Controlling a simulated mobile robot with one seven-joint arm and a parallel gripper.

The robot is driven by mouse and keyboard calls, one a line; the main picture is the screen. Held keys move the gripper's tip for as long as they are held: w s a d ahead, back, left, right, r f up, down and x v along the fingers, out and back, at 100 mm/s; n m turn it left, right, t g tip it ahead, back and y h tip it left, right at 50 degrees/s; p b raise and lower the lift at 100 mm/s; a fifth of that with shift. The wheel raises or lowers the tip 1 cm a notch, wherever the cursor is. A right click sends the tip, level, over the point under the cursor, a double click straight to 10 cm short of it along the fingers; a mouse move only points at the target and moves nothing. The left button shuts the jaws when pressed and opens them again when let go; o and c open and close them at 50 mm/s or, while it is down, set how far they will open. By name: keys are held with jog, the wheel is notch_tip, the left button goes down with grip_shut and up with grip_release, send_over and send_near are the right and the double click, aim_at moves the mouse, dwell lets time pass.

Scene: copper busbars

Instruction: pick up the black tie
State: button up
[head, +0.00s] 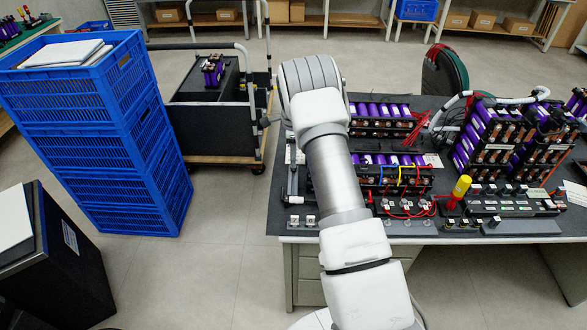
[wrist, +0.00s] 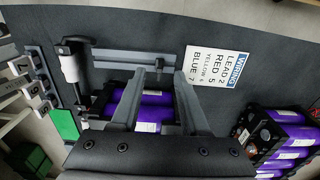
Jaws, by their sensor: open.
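My gripper (wrist: 158,80) is open in the wrist view, its two grey fingers apart above the table. Purple cells (wrist: 153,112) with black end pieces lie beyond and between the fingers. A grey bar fixture (wrist: 128,57) is near the fingertips. A black clamp-like piece (wrist: 76,46) with a white sleeve stands left of the fingers. I cannot single out the black tie for sure in either view. In the head view my arm hides the gripper and part of the bench (head: 456,229).
A wiring card (wrist: 214,78) lies right of the fingers. A second purple cell pack (wrist: 285,140) stands at lower right. A green block (wrist: 63,124) is at left. Stacked blue crates (head: 120,130) stand left of the bench, with clear floor between.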

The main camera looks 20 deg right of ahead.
notch_tip(320, 180, down, 3)
jog(key=shift+r, duration=0.15)
jog(key=shift+c, duration=0.3)
grip_shut()
